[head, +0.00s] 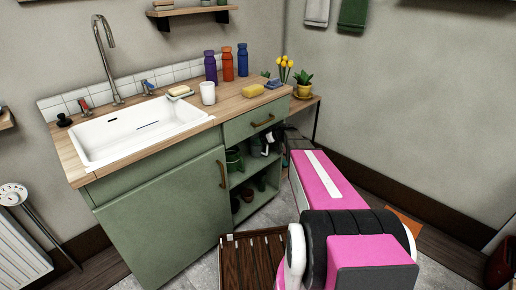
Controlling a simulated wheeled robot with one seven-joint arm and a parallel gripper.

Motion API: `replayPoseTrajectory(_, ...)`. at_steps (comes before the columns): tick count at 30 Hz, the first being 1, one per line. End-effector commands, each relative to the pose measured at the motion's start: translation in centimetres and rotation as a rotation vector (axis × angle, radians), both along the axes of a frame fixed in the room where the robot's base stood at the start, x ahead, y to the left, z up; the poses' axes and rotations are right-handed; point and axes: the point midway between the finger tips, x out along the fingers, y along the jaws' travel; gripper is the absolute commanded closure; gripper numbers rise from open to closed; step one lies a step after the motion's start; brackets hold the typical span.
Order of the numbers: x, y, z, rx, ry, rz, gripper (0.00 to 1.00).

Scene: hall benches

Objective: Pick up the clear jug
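I cannot make out a clear jug anywhere in the head view. A white cup (207,93) stands upright on the wooden counter (225,108), and it is opaque. A green can-like vessel (234,160) is on the open shelf below the counter, partly in shadow. My pink and black arm fills the lower right of the picture, in front of the cabinet's right side and the floor. My gripper's fingers do not show.
A white sink (140,130) with a tall tap (106,55) fills the counter's left. Purple (210,66), orange (228,64) and blue (243,60) bottles stand at the back. A yellow sponge (253,91) lies right. A slatted wooden mat (252,262) lies on the floor.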

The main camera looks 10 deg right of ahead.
Motion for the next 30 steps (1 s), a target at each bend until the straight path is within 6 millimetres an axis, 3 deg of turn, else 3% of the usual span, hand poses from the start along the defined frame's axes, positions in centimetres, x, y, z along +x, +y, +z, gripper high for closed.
replayPoseTrajectory(3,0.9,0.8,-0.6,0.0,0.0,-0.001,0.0)
replayPoseTrajectory(10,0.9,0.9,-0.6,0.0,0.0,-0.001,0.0)
replayPoseTrajectory(15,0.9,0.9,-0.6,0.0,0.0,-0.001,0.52)
replayPoseTrajectory(25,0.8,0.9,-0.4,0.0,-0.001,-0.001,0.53)
replayPoseTrajectory(30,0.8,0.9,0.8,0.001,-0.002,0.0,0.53)
